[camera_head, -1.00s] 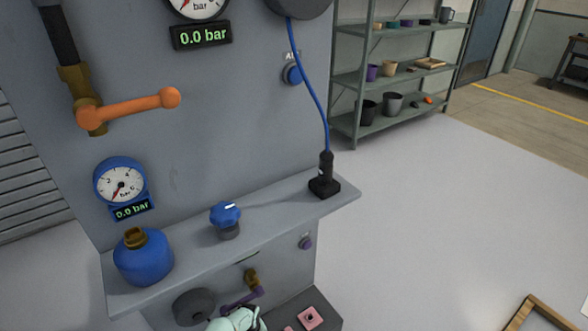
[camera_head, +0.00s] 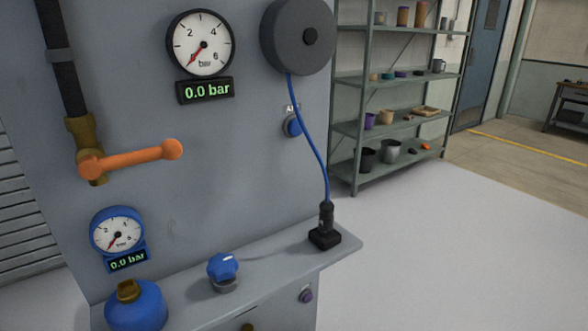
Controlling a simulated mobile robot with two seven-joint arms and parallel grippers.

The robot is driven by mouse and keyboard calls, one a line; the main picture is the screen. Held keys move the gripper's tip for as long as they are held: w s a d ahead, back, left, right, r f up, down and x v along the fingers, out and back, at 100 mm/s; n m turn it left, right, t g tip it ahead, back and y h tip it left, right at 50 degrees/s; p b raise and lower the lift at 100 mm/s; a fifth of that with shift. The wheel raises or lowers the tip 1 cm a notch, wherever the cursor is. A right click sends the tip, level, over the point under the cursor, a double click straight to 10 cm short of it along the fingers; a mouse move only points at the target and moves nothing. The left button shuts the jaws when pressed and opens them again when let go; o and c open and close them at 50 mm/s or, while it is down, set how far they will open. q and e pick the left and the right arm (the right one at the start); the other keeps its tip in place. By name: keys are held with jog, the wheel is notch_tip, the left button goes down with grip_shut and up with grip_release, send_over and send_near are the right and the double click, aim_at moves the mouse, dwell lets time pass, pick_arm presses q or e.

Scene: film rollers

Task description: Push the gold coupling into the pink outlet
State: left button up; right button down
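I cannot make out a gold coupling for certain or a pink outlet in this view. A blue hose (camera_head: 309,138) hangs from the dark round reel (camera_head: 298,37). It ends in a dark coupling (camera_head: 326,216) standing upright in a black holder (camera_head: 324,238) at the ledge's right end. A blue round outlet (camera_head: 293,126) is on the panel left of the hose. Neither gripper is in view.
The grey ledge (camera_head: 277,262) carries a blue knob (camera_head: 223,266) and a blue bottle (camera_head: 136,307) with a brass neck. An orange lever (camera_head: 132,157) sticks out from the panel. Both gauges read 0.0 bar. Open floor lies right; a shelf rack (camera_head: 349,168) stands behind.

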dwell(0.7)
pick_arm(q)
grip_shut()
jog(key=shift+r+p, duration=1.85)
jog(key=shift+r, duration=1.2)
